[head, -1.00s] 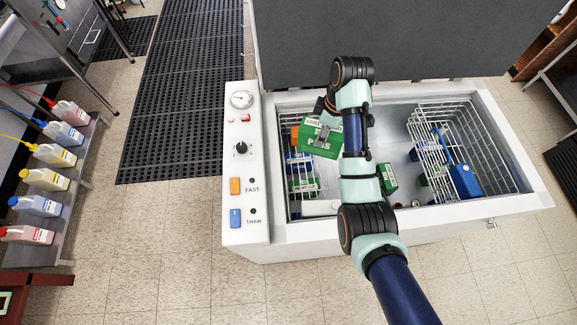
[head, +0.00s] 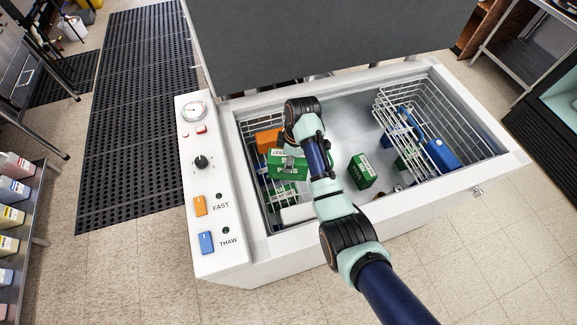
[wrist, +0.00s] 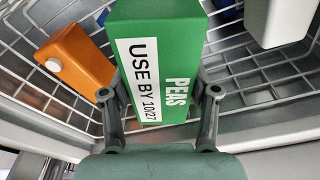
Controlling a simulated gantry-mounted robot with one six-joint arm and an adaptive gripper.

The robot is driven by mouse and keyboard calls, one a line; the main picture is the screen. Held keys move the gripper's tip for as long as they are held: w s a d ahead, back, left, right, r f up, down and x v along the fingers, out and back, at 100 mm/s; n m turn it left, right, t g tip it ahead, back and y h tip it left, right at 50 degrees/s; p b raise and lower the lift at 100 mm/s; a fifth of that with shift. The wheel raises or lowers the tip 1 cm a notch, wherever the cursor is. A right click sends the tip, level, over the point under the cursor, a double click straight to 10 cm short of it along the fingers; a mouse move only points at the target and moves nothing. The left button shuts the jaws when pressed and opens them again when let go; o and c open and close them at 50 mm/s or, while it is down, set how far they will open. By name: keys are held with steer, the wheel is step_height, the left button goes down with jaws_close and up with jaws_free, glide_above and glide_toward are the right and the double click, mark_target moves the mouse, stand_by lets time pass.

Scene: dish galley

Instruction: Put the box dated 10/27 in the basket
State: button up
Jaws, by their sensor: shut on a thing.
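A green PEAS box (wrist: 160,50) is between my gripper's fingers (wrist: 163,105) in the wrist view, and its white label reads "USE BY 10/27". My gripper is shut on it. In the head view the same box (head: 283,168) is at the left end of the open chest freezer, over the left wire basket (head: 247,150). In the wrist view the wire basket (wrist: 258,78) lies around and behind the box. Whether the box touches anything in the basket is hard to tell.
An orange carton (head: 268,138) and another green box (head: 284,194) are in the left basket. A green box (head: 362,172) stands on the freezer floor. The right wire basket (head: 455,117) holds blue and green items. The freezer's rim (head: 350,85) surrounds everything.

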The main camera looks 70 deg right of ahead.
steer(key=shift+f+b, duration=0.7)
steer(key=shift+f, duration=1.35)
steer(key=shift+f, duration=0.1)
steer(key=shift+f, duration=0.15)
steer(key=o, duration=1.6)
steer(key=r+p, duration=0.1)
steer(key=r, duration=0.3)
steer(key=s+r+p, duration=0.1)
steer(key=r+p, duration=0.1)
steer(key=r, duration=0.2)
steer(key=r+p, duration=0.1)
steer(key=r, duration=0.3)
steer(key=shift+s+d+r, duration=0.15)
steer(key=shift+s+d, duration=0.15)
steer(key=shift+s, duration=0.05)
